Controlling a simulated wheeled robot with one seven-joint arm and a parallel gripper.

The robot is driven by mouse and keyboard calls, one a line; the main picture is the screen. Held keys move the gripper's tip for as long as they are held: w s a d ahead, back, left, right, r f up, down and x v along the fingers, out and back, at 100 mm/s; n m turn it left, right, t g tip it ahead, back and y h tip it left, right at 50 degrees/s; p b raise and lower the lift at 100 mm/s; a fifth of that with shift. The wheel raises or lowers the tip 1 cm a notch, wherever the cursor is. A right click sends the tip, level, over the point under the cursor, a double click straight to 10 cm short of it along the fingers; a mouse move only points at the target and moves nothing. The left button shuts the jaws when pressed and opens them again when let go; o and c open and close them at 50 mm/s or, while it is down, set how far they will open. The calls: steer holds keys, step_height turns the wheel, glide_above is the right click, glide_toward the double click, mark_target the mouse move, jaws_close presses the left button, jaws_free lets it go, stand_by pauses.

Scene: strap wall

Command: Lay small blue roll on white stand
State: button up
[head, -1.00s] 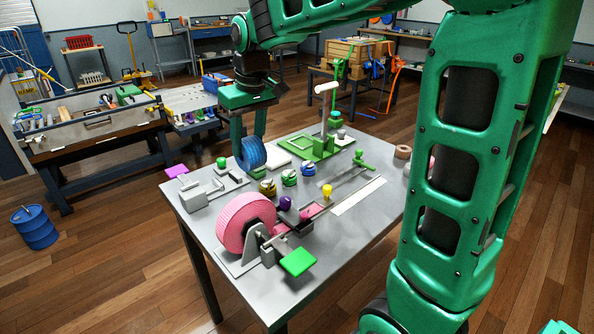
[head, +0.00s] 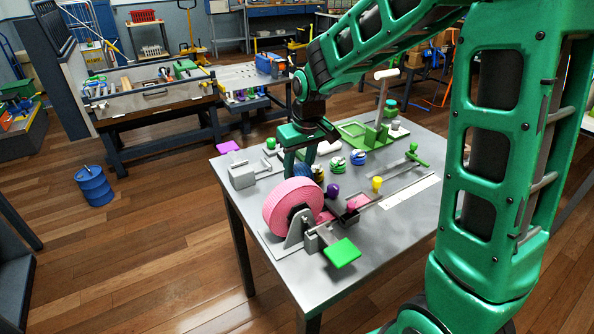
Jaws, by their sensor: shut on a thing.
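My gripper (head: 299,165) points down over the back left part of the grey table (head: 385,225), behind the large pink roll. It is shut on the small blue roll (head: 302,170), which is partly hidden by the fingers and the pink roll. I cannot tell whether the blue roll touches the table. A low white piece (head: 328,147), perhaps the white stand, lies behind and right of the gripper, partly hidden.
The large pink roll (head: 291,205) stands on a grey holder in front of the gripper, with a green plate (head: 342,252) beside it. A grey block (head: 242,176) is left.

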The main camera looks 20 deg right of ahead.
steer(key=shift+f, duration=0.4)
steer(key=o, duration=1.2)
steer(key=shift+o, duration=0.2)
steer(key=v, duration=1.2)
